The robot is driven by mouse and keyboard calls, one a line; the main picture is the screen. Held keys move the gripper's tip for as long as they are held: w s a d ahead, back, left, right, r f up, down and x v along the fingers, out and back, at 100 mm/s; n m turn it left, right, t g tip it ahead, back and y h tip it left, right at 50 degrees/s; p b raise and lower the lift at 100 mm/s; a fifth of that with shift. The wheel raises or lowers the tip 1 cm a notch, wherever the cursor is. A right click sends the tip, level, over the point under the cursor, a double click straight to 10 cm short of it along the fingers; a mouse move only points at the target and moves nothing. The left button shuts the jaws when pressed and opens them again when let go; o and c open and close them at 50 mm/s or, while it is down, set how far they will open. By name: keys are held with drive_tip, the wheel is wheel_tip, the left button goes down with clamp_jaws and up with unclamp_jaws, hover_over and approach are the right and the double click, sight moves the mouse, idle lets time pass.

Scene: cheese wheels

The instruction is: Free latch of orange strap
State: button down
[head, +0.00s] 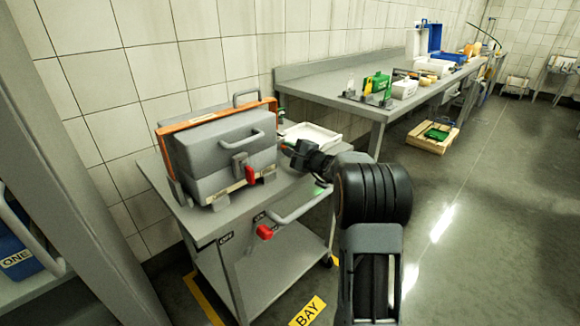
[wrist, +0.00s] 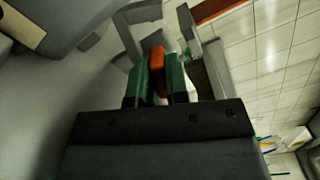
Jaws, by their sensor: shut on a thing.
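A grey case (head: 222,160) with a handle on its front sits on a trolley. An orange strap (head: 190,121) runs along its upper back edge, and part of an orange band (wrist: 212,10) shows in the wrist view. A red latch (head: 249,174) is on the case's front. My gripper (wrist: 157,70) is at the right side of the case. Its green fingers are shut on a small orange latch piece (wrist: 157,54), set among grey brackets. In the head view my wrist hides the grip, and the latch's exact position cannot be told.
A long bench (head: 345,99) with several items runs along the wall.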

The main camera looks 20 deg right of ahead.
drive_tip(key=n+b, duration=0.1)
drive_tip(key=b, duration=0.2)
drive_tip(key=n+b, duration=0.2)
drive_tip(key=b, duration=0.1)
drive_tip(key=shift+f, duration=0.4)
drive_tip(key=shift+r+n+b, duration=0.15)
drive_tip(key=shift+n+b, duration=0.55)
drive_tip(key=shift+b, duration=0.35)
drive_tip(key=shift+r, duration=0.15)
drive_tip(key=c, duration=1.1)
unclamp_jaws()
drive_tip(key=p+v, duration=0.1)
drive_tip(key=v, duration=1.3)
drive_tip(key=shift+w+a, duration=0.1)
